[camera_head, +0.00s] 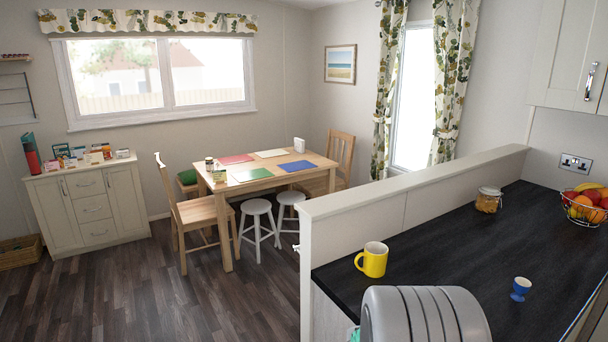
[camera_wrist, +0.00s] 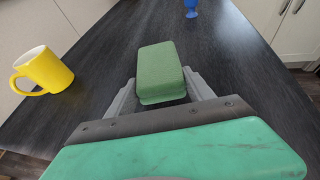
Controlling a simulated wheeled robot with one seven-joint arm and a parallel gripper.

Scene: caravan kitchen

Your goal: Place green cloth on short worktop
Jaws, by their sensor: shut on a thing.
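The green cloth (camera_wrist: 160,70) is a folded, block-shaped pad in the wrist view. My gripper (camera_wrist: 162,92) is shut on it, with a grey finger at each side. The cloth is over the dark worktop (camera_wrist: 100,75); I cannot tell whether its underside touches the surface. There my grey arm hides the cloth and almost all of the gripper.
A yellow mug (camera_head: 371,260) stands near the partition, left of the cloth in the wrist view (camera_wrist: 45,69). A blue egg cup (camera_head: 520,289) stands to the right. A jar (camera_head: 488,200) and fruit basket (camera_head: 583,208) are farther back. The middle of the worktop is clear.

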